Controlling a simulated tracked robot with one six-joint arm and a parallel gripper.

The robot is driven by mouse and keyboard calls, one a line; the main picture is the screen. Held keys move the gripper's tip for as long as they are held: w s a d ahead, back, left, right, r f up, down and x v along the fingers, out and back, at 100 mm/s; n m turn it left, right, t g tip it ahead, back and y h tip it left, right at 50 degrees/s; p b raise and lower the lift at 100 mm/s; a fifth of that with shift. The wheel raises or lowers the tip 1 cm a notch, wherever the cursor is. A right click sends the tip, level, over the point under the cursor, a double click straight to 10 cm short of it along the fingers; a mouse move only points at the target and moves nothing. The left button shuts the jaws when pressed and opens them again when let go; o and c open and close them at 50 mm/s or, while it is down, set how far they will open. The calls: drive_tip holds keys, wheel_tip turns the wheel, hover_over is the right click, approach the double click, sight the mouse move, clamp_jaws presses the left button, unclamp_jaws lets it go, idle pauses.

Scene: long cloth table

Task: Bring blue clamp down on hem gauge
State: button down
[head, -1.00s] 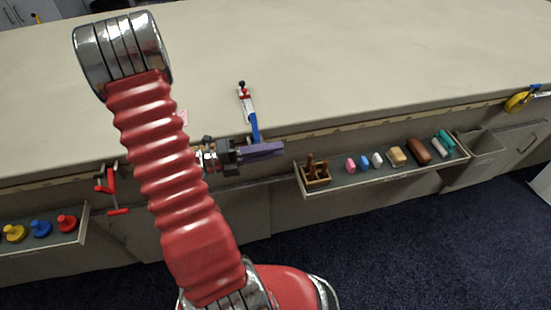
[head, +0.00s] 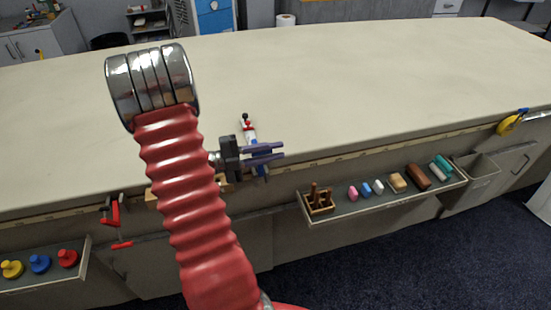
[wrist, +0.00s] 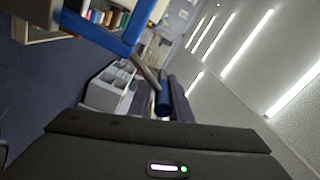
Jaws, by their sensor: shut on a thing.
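The blue clamp (head: 255,140) is at the table's front edge, in the middle of the head view. A blue bar (wrist: 121,46), a metal rod and a blue knob (wrist: 162,104) of it show close in the wrist view. My gripper (head: 282,153) is at the table edge, across the blue clamp. It is shut on the blue clamp, with the knob between its fingers in the wrist view. A small white piece with a red and black end lies at the clamp's far end on the cloth. I cannot tell whether it is the hem gauge.
A red clamp (head: 113,212) hangs on the table edge to the left, a yellow one (head: 508,124) far right. A side tray (head: 350,207) holds a wooden block and several coloured pieces. The cloth table top (head: 350,90) is mostly clear.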

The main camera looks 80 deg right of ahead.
drive_tip(key=shift+w+d, duration=0.25)
drive_tip(key=shift+d, duration=0.35)
drive_tip(key=shift+r, duration=0.1)
drive_tip(key=c, duration=1.7)
unclamp_jaws()
drive_tip(key=shift+s+d, duration=0.1)
drive_tip(key=v, duration=1.3)
drive_tip(key=shift+w+a, duration=0.25)
drive_tip(key=shift+a, duration=0.1)
